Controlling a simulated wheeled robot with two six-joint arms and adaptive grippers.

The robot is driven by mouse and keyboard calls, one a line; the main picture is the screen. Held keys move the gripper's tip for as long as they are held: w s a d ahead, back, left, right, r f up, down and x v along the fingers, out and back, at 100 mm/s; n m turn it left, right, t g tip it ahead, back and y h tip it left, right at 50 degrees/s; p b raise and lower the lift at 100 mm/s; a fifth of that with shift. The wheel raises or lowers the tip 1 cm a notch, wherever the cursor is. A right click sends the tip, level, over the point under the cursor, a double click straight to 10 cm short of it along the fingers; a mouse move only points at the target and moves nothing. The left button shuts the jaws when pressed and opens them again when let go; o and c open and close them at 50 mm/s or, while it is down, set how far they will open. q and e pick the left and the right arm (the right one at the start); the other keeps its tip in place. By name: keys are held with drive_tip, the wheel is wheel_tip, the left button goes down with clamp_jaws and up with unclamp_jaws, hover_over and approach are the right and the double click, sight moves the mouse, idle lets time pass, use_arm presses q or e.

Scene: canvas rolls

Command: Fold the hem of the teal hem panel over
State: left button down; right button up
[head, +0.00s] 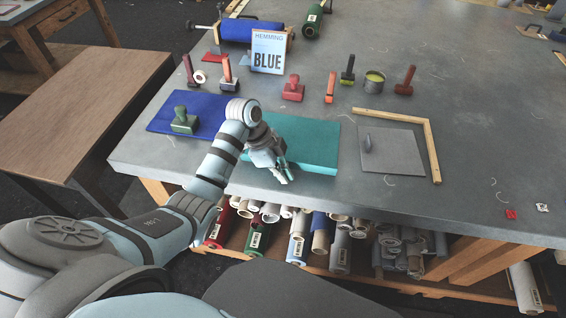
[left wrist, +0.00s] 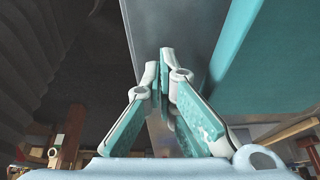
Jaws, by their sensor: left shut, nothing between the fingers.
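The teal hem panel (head: 308,140) lies flat near the front edge of the grey table, partly hidden behind my left arm. It fills the right side of the left wrist view (left wrist: 275,60). I cannot tell how its hem lies. My left gripper (head: 284,178) points down at the panel's front left, close to the table's front edge. In the left wrist view its fingertips (left wrist: 166,56) are together with nothing between them, over the grey tabletop strip left of the panel. My right gripper is not in view.
A blue panel (head: 215,105) with a green-handled block (head: 184,121) lies left. A grey panel (head: 400,155) and wooden square (head: 431,140) lie right. Behind stand red block (head: 293,88), tin (head: 374,82), several rollers and a "HEMMING BLUE" sign (head: 268,50). The table's right front is mostly clear.

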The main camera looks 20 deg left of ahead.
use_arm(q)
drive_tip(key=shift+s+a, duration=0.1)
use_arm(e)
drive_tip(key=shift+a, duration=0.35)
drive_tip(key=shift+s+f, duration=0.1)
